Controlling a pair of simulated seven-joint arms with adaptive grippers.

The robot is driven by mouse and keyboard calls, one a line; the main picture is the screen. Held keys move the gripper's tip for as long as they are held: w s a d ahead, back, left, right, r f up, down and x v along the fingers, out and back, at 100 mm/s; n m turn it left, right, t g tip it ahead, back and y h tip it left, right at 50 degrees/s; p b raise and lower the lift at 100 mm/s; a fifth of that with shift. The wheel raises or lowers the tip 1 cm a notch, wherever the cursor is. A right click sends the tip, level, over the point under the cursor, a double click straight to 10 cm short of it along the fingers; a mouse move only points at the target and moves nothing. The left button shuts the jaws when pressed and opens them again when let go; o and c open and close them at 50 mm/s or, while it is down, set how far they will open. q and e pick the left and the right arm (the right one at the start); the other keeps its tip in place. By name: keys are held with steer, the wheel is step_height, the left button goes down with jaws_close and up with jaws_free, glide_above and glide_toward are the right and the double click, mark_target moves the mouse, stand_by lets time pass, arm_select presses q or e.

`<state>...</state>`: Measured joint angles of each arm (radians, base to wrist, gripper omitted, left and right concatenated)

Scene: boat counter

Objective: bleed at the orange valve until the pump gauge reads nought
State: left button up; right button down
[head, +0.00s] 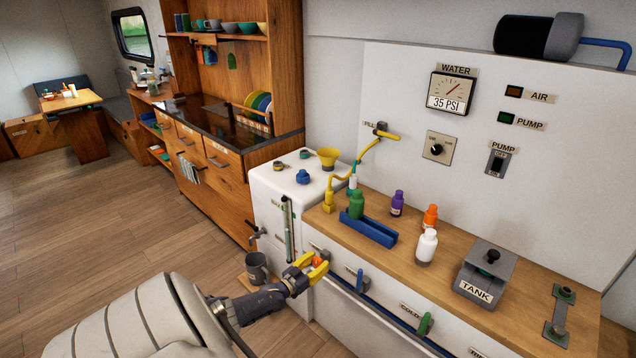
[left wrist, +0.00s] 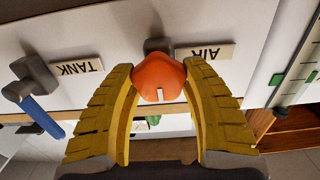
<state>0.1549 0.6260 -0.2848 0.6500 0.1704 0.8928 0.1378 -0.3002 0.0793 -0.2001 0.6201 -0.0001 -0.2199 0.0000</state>
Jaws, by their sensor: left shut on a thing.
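The orange valve (head: 318,261) is a small rounded knob on the white front below the counter; in the left wrist view the orange knob (left wrist: 159,78) sits between the yellow fingers, near an upside-down AIR label (left wrist: 211,51). My left gripper (head: 312,268) is shut on it; its fingers hide part of the knob in the head view. The water gauge (head: 453,90) on the wall panel shows 35 PSI on its readout. The PUMP lamp (head: 506,118) is dark green and the AIR lamp (head: 514,91) dark amber. My right gripper is not in view.
A blue-handled valve (head: 360,280) and a green-handled valve (head: 425,323) are right of the orange one. A grey mug (head: 256,267) stands below left. Bottles, a blue rack (head: 368,231) and a TANK box (head: 484,274) stand on the wooden counter. The floor at left is clear.

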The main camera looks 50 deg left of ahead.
arm_select(q)
steer(key=shift+c, duration=0.8)
steer(key=shift+n, duration=0.7)
steer(key=n, duration=0.4)
steer(key=shift+a, duration=0.2)
steer(key=n, duration=0.7)
steer(key=shift+w+a, duration=0.1)
steer(key=shift+a, duration=0.05)
steer(key=n, duration=0.6)
steer(key=shift+f+n, duration=0.2)
steer(key=shift+n, duration=0.2)
steer(key=n, duration=0.5)
steer(key=shift+f+n, duration=0.15)
steer(key=shift+n, duration=0.15)
